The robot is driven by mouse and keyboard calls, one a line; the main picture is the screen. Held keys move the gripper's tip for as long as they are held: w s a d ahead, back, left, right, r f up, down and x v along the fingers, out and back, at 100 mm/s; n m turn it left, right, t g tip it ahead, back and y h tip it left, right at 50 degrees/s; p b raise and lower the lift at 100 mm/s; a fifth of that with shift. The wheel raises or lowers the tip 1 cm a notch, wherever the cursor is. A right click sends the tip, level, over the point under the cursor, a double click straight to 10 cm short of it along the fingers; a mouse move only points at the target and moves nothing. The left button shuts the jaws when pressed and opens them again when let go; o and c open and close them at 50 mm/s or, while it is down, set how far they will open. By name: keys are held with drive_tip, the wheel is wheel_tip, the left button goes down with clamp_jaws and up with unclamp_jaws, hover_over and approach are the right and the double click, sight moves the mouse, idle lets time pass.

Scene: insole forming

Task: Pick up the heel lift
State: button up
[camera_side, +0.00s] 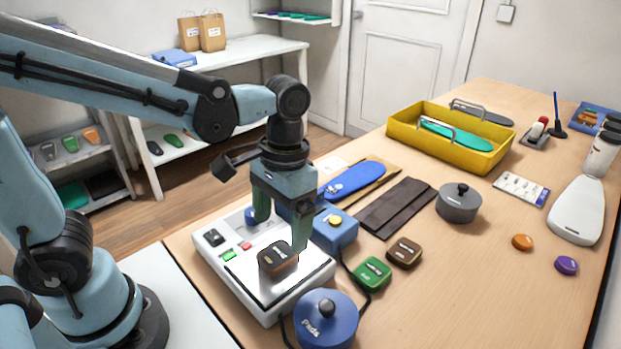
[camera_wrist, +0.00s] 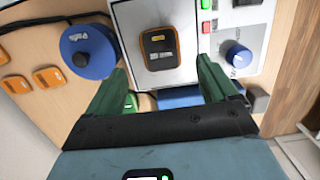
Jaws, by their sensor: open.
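A dark heel-lift-like pad with an orange edge (camera_side: 278,257) lies on the bright metal plate of a white machine (camera_side: 222,258). In the wrist view the pad (camera_wrist: 159,47) lies ahead of and between my two green fingers. My gripper (camera_side: 281,236) is open and points down just above the pad, with a finger on either side. In the wrist view my gripper (camera_wrist: 161,66) holds nothing. I cannot tell whether the fingertips reach down beside the pad.
A blue round pot (camera_side: 326,320) stands close to the machine's front right. A blue box with a yellow button (camera_side: 335,232) is behind. Green (camera_side: 372,273) and brown (camera_side: 404,253) pads lie to the right. A yellow tray (camera_side: 402,135) stands farther back. The right table middle is fairly clear.

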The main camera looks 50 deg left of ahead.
sight(277, 254)
drive_tip(key=shift+s+a+f, duration=0.1)
drive_tip(key=shift+s+f, duration=0.15)
drive_tip(key=shift+f, duration=1.15)
drive_tip(key=shift+s+f, duration=0.2)
drive_tip(key=shift+f, duration=1.15)
drive_tip(key=shift+c, duration=0.4)
drive_tip(key=c, duration=1.1)
